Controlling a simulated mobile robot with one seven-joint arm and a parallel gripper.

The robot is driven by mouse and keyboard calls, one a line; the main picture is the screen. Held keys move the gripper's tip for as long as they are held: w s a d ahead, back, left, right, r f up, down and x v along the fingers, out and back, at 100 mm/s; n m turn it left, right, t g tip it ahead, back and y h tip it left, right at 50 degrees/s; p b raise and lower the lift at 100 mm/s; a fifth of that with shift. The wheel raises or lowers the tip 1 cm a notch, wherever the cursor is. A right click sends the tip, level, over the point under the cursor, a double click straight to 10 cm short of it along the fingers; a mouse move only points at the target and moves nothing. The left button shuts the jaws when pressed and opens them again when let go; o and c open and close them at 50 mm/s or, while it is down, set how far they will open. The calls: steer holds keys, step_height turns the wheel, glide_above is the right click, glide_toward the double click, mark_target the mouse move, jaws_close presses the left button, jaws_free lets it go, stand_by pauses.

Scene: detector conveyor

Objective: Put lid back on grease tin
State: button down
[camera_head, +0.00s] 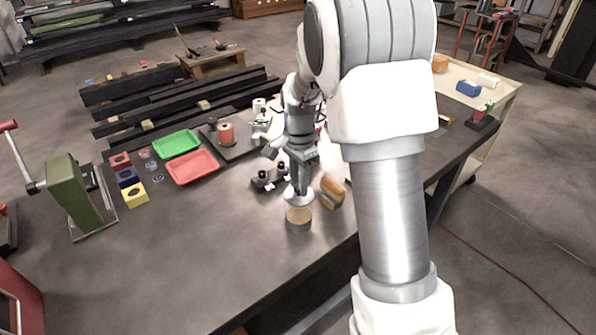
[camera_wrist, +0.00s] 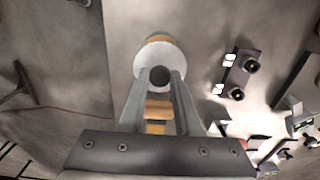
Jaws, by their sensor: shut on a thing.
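The grease tin (camera_head: 298,226) stands upright on the dark bench near its front edge, with its tan grease showing at the top. My gripper (camera_head: 300,188) is shut on the knob of the pale round lid (camera_head: 297,199) and holds it just above the tin. In the wrist view the lid (camera_wrist: 145,69) shows with its dark knob between my fingertips (camera_wrist: 160,78). Part of the tin (camera_wrist: 158,38) shows beyond the lid, and the lid hides the rest. The lid seems apart from the tin's rim; I cannot tell the exact gap.
A brown wooden thing (camera_head: 333,191) lies close to the right of the tin. A dark fixture with black knobs (camera_head: 268,180) stands behind left; it also shows in the wrist view (camera_wrist: 238,74). Red (camera_head: 193,168) and green (camera_head: 176,144) trays lie farther left. The bench's front left is clear.

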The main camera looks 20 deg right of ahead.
steer(key=p, duration=0.3)
steer(key=shift+r, duration=0.25)
steer(key=shift+f, duration=0.25)
steer(key=shift+f+b, duration=2.1)
steer(key=shift+f, duration=1.15)
steer(key=shift+f+b, duration=0.15)
steer(key=shift+b, duration=0.15)
steer(key=shift+c, duration=0.2)
jaws_free()
steer(key=shift+r+p, duration=2.4)
steer(key=shift+r, duration=1.15)
